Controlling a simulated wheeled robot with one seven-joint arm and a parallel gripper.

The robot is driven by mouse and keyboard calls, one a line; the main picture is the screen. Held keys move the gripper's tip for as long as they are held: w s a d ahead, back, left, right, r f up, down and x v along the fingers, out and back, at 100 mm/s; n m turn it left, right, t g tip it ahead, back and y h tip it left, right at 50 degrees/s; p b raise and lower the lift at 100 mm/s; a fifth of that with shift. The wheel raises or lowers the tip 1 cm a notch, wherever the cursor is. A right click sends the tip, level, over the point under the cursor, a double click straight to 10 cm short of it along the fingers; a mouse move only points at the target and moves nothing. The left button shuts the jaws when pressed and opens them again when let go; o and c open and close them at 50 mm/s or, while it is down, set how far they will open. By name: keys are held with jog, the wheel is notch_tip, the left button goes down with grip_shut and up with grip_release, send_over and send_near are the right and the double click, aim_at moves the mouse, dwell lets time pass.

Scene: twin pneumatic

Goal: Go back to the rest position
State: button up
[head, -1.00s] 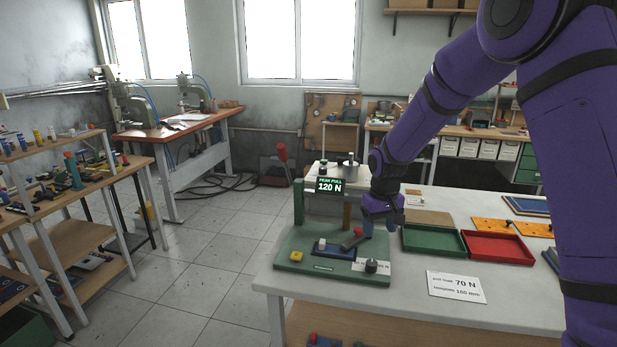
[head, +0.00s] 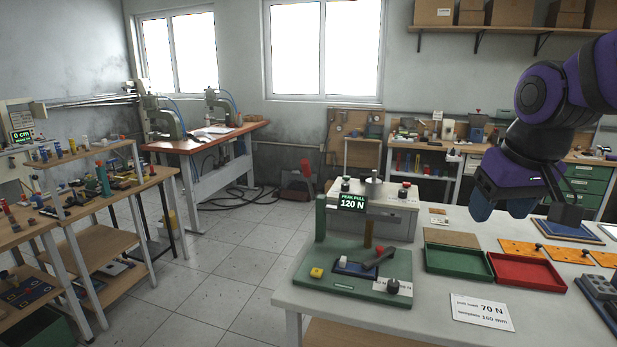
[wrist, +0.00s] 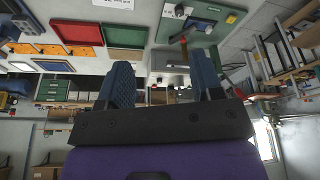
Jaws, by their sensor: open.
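My gripper (head: 508,206) is raised at the right of the head view, above the back of the white table (head: 425,308). Its two blue fingers stand apart with nothing between them. In the wrist view the open fingers (wrist: 165,85) point toward the table, which shows upside down. The green test fixture (head: 340,280) stands at the table's left end, with a display reading peak pull 120 N.
A green tray (head: 456,271) and a red tray (head: 527,283) lie on the table, with orange boards behind. Shelves with small parts (head: 95,195) stand at the left. The tiled floor (head: 225,265) between is clear.

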jog(key=s+d+t, duration=0.1)
jog(key=s, duration=1.2)
jog(key=shift+d+r+m+t, duration=0.15)
jog(key=shift+r+m+t, duration=0.15)
jog(key=shift+r+m, duration=0.15)
dwell(0.8)
